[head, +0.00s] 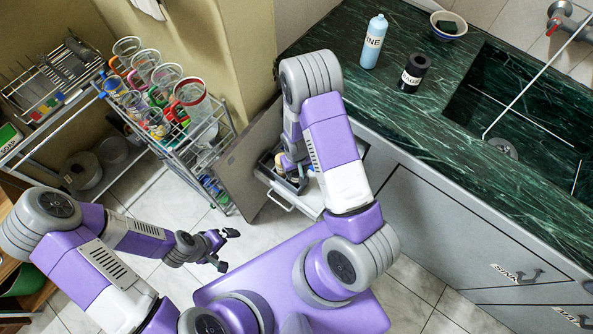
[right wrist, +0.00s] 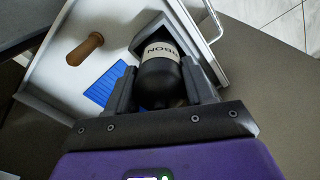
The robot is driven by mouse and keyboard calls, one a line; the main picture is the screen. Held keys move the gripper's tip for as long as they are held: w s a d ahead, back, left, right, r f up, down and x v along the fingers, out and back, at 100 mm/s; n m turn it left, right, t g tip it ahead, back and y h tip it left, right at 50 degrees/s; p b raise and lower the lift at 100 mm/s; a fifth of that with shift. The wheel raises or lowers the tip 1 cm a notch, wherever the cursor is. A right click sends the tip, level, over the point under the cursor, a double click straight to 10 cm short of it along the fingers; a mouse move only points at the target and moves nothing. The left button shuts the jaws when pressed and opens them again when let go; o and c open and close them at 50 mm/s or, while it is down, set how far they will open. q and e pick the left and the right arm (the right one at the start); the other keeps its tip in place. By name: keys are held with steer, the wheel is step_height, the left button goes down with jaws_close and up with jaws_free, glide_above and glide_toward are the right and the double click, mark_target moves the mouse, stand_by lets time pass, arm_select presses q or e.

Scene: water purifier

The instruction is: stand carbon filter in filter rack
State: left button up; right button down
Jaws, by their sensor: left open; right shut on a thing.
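The carbon filter (right wrist: 160,82) is a black cylinder with a pale label ending in "RBON". My right gripper (right wrist: 163,90) is shut on it, one finger on each side. Its labelled end lies at the opening of a dark square-walled holder, seemingly the filter rack (right wrist: 152,24), inside a white drawer (right wrist: 75,85). I cannot tell how deep the filter sits or whether it touches the bottom. In the head view my right arm hides most of the filter and rack. My left gripper (head: 227,250) is open and empty above the floor, away from the drawer.
A wooden-handled tool (right wrist: 85,48) and a blue piece (right wrist: 106,86) lie in the drawer. An open grey cabinet door (head: 245,165) stands beside it. A wire cart (head: 205,125) with mugs stands left. The counter holds a white-blue bottle (head: 373,42) and a black canister (head: 414,73).

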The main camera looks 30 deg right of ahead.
steer(key=shift+r, duration=0.1)
steer(key=shift+f, duration=0.2)
steer(key=shift+c, duration=2.1)
jaws_free()
